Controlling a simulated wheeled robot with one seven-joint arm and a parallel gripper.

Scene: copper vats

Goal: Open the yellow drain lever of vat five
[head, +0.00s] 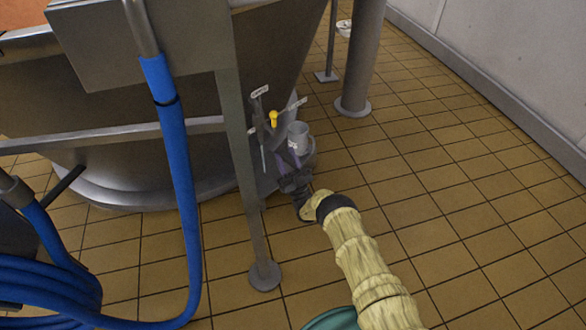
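The yellow drain lever (273,118) is a small bright yellow handle low on the vat's side, near small white tags whose writing is too small to read. The vat (275,45) is a large grey metal vessel with a sloping wall; no number can be read on it. My gripper (288,168) is dark, at the end of my beige-sleeved arm, just below the lever and apart from it in the picture. Its fingers are small and blend with the fittings behind, so their opening cannot be made out.
A grey cylindrical fitting (298,137) stands right beside the lever, close to my gripper. A thin metal leg (245,170) and a hanging blue hose (178,170) stand to the left. A thick grey post (362,55) rises behind. Tiled floor (460,190) on the right is clear.

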